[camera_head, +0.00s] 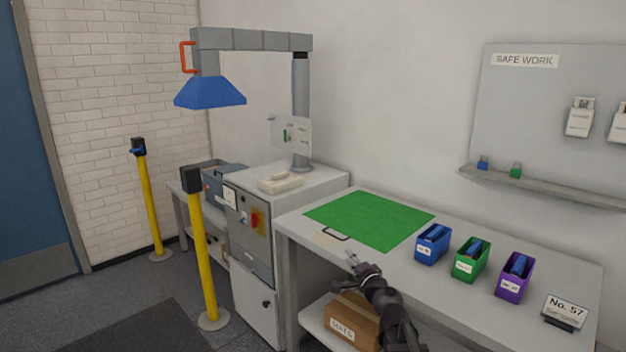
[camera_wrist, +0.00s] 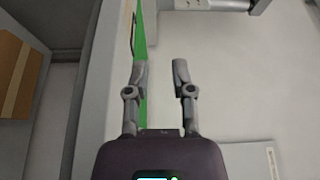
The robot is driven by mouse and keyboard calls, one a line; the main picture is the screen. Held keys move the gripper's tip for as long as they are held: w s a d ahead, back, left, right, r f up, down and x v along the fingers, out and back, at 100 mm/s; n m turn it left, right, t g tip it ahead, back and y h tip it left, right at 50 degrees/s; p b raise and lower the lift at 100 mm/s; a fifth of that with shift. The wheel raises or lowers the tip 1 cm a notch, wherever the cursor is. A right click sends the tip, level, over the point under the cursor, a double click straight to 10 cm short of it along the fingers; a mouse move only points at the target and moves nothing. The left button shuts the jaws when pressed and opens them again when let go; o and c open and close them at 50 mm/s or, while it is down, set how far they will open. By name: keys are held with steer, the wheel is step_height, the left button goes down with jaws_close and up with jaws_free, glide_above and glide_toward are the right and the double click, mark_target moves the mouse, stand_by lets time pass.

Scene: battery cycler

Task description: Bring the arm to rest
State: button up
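My gripper (camera_head: 352,262) shows in the head view at the front edge of the workbench, beside the green mat (camera_head: 368,222). In the wrist view my gripper (camera_wrist: 160,75) has its two fingers apart with nothing between them. The dark arm comes up from the bottom of the head view. The gripper does not appear to touch anything.
A cardboard box (camera_head: 352,322) sits on the shelf below. A grey cabinet (camera_head: 252,240) and yellow posts (camera_head: 201,260) stand left.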

steer(key=s+a+f+n+g+y, duration=0.3)
steer(key=s+a+f+n+g, duration=0.2)
steer(key=s+f+n+g, duration=0.15)
steer(key=s+d+f+n+g+h, duration=0.6)
steer(key=s+f+g, duration=0.2)
steer(key=s+f, duration=0.35)
steer(key=s+d+g+h, duration=0.2)
steer(key=s+d+h, duration=0.2)
steer(key=s+d, duration=0.2)
step_height(320, 180, up, 14)
steer(key=p, duration=1.4)
steer(key=shift+f, duration=0.25)
stand_by(0.6)
steer(key=shift+s, duration=0.1)
